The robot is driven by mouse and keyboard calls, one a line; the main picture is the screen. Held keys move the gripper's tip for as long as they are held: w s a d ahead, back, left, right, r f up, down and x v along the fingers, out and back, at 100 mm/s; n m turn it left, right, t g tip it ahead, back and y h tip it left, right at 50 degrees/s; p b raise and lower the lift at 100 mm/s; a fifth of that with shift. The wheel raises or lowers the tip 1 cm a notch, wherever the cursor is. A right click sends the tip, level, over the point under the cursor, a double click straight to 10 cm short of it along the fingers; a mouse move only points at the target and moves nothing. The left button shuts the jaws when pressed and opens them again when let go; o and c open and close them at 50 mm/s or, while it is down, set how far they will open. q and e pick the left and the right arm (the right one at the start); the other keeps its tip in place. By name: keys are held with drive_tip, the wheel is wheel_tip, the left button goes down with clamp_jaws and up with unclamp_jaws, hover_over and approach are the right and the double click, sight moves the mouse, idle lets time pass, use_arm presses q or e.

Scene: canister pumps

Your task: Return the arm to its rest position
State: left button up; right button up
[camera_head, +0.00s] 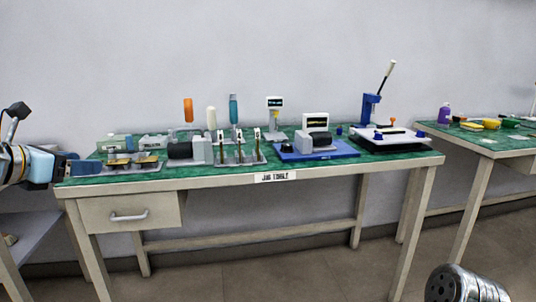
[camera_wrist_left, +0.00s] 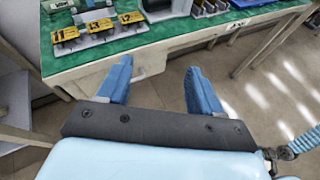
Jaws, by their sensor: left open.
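My left gripper (camera_head: 82,168) comes in from the left in the head view, at the left front corner of the green-topped table (camera_head: 222,176). In the left wrist view its two blue fingers (camera_wrist_left: 158,85) are spread wide with nothing between them. Floor and the table's front edge show beyond the fingertips. A metallic rounded part of mine (camera_head: 465,285) shows at the bottom right of the head view. My right gripper is not in view.
The table carries small devices, a blue lever press (camera_head: 371,106), a blue tray (camera_head: 340,152) and a stand with numbered yellow tags (camera_wrist_left: 97,27). A drawer (camera_head: 130,214) is under its left end. A second table (camera_head: 492,147) stands at right. Floor in front is clear.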

use_arm(q)
drive_tip(key=w+d+f+m+g, duration=0.1)
drive_tip(key=w+f+m+g, duration=0.15)
drive_tip(key=f, duration=0.75)
drive_tip(key=w+d+f+m+g, duration=0.15)
drive_tip(key=w+f, duration=0.25)
drive_tip(key=f, duration=0.5)
drive_tip(key=s+d+f+m+g, duration=0.1)
drive_tip(key=d+f+m, duration=0.3)
drive_tip(key=f, duration=0.6)
drive_tip(key=s+d+f+m+g, duration=0.2)
drive_tip(key=d+f+m, duration=0.15)
drive_tip(key=f, duration=0.55)
drive_tip(key=s+d+f+m+g, duration=0.1)
drive_tip(key=d+f+m, duration=0.35)
drive_tip(key=f, duration=0.55)
drive_tip(key=s+d+f+m+g, duration=0.2)
drive_tip(key=s+d+f+m, duration=0.5)
drive_tip(key=s, duration=0.4)
drive_tip(key=s+d+f+m+g, duration=0.2)
drive_tip(key=s+d+f+m, duration=0.5)
drive_tip(key=s+f, duration=0.2)
drive_tip(key=shift+s+d+f+h, duration=0.3)
drive_tip(key=shift+s+d+f, duration=0.1)
drive_tip(key=shift+s, duration=0.7)
drive_tip(key=shift+c, duration=0.3)
